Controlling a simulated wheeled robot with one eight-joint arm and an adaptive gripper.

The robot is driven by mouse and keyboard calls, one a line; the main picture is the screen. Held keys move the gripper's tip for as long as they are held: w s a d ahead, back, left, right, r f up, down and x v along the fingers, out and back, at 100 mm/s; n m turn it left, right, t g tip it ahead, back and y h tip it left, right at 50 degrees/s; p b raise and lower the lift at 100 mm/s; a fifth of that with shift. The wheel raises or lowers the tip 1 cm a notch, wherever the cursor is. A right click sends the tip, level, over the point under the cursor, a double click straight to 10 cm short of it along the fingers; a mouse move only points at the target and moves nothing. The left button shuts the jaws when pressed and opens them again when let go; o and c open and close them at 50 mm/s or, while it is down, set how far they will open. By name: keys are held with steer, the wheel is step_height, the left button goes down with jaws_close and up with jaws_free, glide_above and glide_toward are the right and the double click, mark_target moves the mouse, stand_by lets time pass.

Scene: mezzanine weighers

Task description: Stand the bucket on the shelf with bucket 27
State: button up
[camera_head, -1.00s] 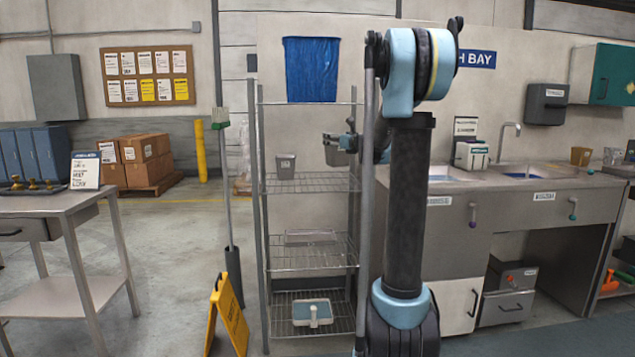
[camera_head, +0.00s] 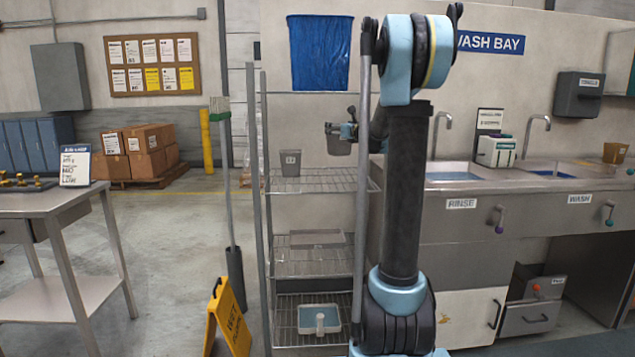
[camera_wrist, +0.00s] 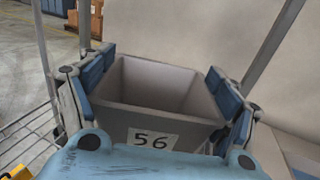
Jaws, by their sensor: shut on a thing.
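My gripper (camera_head: 341,130) is shut on a grey tapered bucket (camera_wrist: 165,93), with a finger pad on either side of it. In the wrist view the bucket is upright, looks empty and bears the label 56; it also shows in the head view (camera_head: 339,147), partly behind my arm. It hangs above the level of a wire shelf (camera_head: 318,186), towards that shelf's right part. A small grey bucket (camera_head: 290,163) with a label too small to read surely stands on the same shelf, left of the held one. Contact between held bucket and shelf cannot be told.
The rack's left post (camera_head: 267,230) stands between the shelf and a broom (camera_head: 228,180). A blue bin (camera_head: 320,52) is at the top. Lower levels hold a flat tray (camera_head: 315,238) and a blue-white tray (camera_head: 319,318). A yellow floor sign (camera_head: 229,320) stands front left.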

steer(key=shift+s+d+f+n+y, duration=0.15)
steer(key=shift+d+f+y, duration=0.1)
steer(key=shift+d+f, duration=0.2)
steer(key=shift+s+d+f+n+y, duration=0.15)
steer(key=shift+d+f+y, duration=0.1)
steer(key=shift+d+f, duration=0.2)
steer(key=shift+f, duration=5)
steer(key=o, duration=2)
